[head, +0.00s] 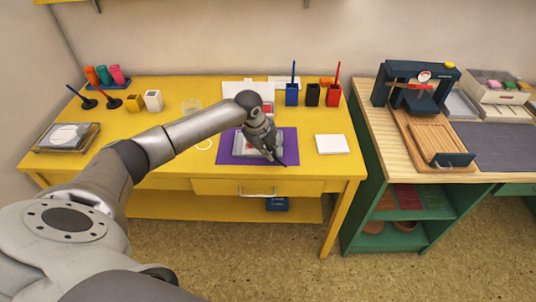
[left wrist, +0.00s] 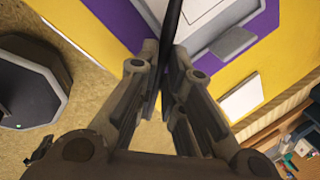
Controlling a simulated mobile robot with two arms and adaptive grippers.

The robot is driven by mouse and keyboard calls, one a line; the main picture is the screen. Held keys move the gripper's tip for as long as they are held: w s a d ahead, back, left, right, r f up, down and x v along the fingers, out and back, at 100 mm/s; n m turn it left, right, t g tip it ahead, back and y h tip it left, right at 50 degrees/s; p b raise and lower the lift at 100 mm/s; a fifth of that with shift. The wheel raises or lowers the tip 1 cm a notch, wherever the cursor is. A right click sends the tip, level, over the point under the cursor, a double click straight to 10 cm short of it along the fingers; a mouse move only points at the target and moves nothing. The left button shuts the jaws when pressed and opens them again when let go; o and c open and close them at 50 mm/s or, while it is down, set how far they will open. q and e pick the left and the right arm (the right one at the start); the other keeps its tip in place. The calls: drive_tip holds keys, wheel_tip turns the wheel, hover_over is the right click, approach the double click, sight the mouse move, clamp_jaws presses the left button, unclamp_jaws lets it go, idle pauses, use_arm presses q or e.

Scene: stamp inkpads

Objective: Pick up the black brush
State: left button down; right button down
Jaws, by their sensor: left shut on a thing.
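My left gripper (head: 270,150) is over the purple mat (head: 291,144) on the yellow table. It is shut on the black brush, whose dark slim shaft (left wrist: 171,25) rises between the fingers in the left wrist view. In that view the gripper (left wrist: 168,62) fills the middle, and the part of the brush between the fingers is partly hidden. In the head view the brush is mostly hidden by the gripper. The black cup (head: 312,95) shows no handle, while a blue brush stands in the blue cup (head: 292,95) and a red brush in the red cup (head: 334,95).
A grey and white inkpad (head: 240,147) lies on the mat beneath my gripper. A white block (head: 332,144) sits right of the mat. Two dark stamps (head: 88,103) and coloured bottles stand at the back left. A green bench with a press (head: 415,85) adjoins on the right.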

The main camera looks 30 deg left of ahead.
use_arm(q)
drive_tip(key=s+d+r+b, duration=0.1)
drive_tip(key=s+r, duration=1)
drive_tip(key=s, duration=0.3)
drive_tip(key=shift+d, duration=0.25)
